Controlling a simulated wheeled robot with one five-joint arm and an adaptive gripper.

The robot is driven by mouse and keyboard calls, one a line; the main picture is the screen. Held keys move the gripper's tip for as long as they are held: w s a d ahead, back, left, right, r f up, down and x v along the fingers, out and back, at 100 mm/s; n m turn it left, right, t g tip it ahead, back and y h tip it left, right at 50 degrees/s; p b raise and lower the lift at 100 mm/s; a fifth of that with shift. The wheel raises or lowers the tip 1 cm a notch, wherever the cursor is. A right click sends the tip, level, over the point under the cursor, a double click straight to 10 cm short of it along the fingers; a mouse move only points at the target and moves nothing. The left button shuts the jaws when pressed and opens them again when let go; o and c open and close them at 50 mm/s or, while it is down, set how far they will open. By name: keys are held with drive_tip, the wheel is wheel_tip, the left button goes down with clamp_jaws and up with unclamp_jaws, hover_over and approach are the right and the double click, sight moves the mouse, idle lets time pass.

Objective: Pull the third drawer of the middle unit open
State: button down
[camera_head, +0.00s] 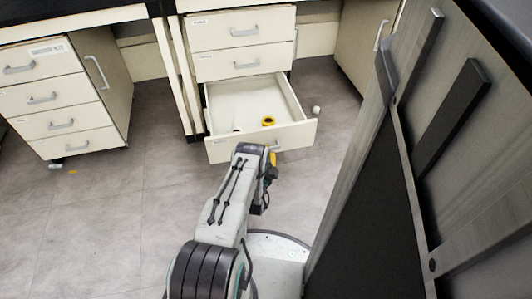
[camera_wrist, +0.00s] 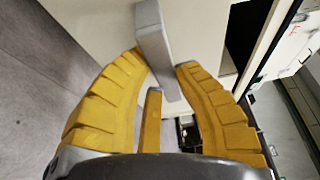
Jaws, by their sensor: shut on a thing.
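The middle unit (camera_head: 242,45) is a cream drawer cabinet under the bench, with its two upper drawers closed. Its third drawer (camera_head: 300,134) stands pulled out, with its inside visible from above. My gripper (camera_head: 272,163) is at the front of this drawer, partly hidden behind my arm. In the wrist view my yellow gripper fingers (camera_wrist: 158,75) are shut on the grey drawer handle (camera_wrist: 151,35), which runs between them. The cream drawer front (camera_wrist: 205,30) lies behind the handle.
Another drawer cabinet (camera_head: 62,95) stands at the left, closed. A tall grey and black panelled unit (camera_head: 410,150) stands close on the right. A small white object (camera_head: 316,110) is on the floor.

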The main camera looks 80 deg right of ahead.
drive_tip(key=shift+s+a, duration=0.15)
drive_tip(key=c, duration=0.9)
unclamp_jaws()
drive_tip(key=shift+a, duration=3.7)
